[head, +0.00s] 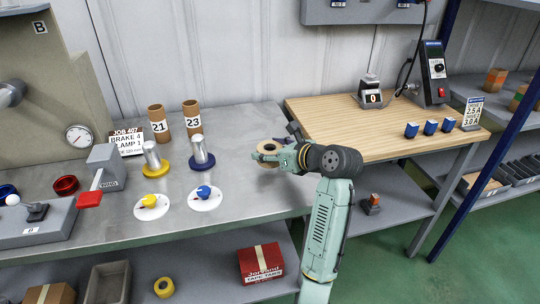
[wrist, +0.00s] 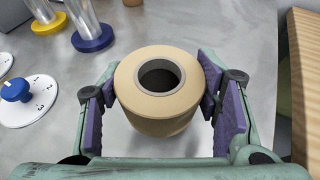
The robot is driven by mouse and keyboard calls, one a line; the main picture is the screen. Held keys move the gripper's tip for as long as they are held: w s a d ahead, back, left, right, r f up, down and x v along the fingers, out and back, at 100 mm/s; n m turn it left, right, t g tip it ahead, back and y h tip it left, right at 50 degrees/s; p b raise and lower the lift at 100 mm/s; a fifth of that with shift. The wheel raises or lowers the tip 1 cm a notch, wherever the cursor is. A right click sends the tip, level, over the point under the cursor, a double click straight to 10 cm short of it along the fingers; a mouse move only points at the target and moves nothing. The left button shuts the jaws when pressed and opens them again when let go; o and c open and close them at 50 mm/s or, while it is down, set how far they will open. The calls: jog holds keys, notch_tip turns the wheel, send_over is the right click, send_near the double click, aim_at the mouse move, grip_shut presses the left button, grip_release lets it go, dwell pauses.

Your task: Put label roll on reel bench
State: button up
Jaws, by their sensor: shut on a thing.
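A tan label roll (head: 267,147) with a grey-rimmed dark core is held in my gripper (head: 273,155), over the right end of the grey metal bench (head: 237,187). In the wrist view my gripper (wrist: 161,98) has its purple pads on both sides of the label roll (wrist: 158,122), whose core opening faces up. The roll looks upright; whether it clears the bench top cannot be told. Two metal spindles stand on this bench, one on a yellow base (head: 153,160) and one on a blue base (head: 201,155). No sign names the reel bench.
Brown tubes marked 21 (head: 158,124) and 23 (head: 192,119) stand behind the spindles. White dials with a yellow knob (head: 151,204) and a blue knob (head: 205,196) lie in front. A wooden bench (head: 330,124) with a black device and blue blocks adjoins at right.

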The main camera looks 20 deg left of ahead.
jog(key=shift+w+a+f, duration=0.15)
jog(key=shift+w+a, duration=0.05)
jog(key=shift+w, duration=0.35)
jog(key=shift+f+p, duration=0.5)
jog(key=shift+f, duration=1.2)
jog(key=o, duration=1.2)
jog(key=shift+c, duration=0.2)
